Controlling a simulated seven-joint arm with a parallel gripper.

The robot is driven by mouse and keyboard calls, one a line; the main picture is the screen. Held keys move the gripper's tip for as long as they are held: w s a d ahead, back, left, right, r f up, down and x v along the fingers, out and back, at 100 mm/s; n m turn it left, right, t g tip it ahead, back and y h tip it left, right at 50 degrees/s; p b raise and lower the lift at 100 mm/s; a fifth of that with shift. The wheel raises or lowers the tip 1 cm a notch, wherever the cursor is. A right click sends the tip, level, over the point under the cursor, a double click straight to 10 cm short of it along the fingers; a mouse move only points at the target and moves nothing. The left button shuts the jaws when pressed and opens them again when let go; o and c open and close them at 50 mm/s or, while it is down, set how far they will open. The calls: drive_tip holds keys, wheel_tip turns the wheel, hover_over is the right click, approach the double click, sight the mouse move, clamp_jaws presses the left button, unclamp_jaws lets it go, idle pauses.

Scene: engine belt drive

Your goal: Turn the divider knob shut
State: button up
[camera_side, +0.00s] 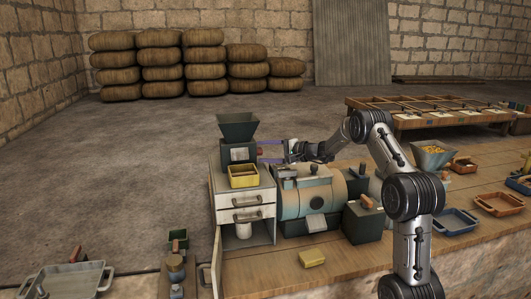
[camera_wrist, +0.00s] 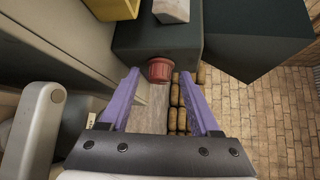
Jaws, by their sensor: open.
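The knob (camera_wrist: 160,70) is a small red ribbed cylinder on the face of a dark box-shaped unit (camera_wrist: 150,38) in the wrist view. In the side view that unit (camera_side: 236,154) carries a dark hopper (camera_side: 238,126) and stands on a white cabinet. A small reddish knob (camera_side: 260,150) shows at its right side. My gripper (camera_wrist: 160,73) has two purple fingers, spread apart, with the knob between their tips in the picture. I cannot tell how far the tips reach over it, but I see no contact. In the side view my gripper (camera_side: 265,151) comes in from the right.
A yellow box (camera_side: 243,176) sits in front of the unit. The white cabinet (camera_side: 245,203) has drawers and an open door. Stacked sacks (camera_side: 160,65) are far behind.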

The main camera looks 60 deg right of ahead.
drive_tip(key=s, duration=0.4)
drive_tip(key=s+r, duration=0.1)
drive_tip(key=s, duration=0.3)
drive_tip(key=s+r, duration=0.1)
drive_tip(key=s, duration=0.2)
drive_tip(key=shift+s+d+r, duration=0.15)
drive_tip(key=shift+s+d, duration=0.2)
drive_tip(key=shift+s, duration=0.05)
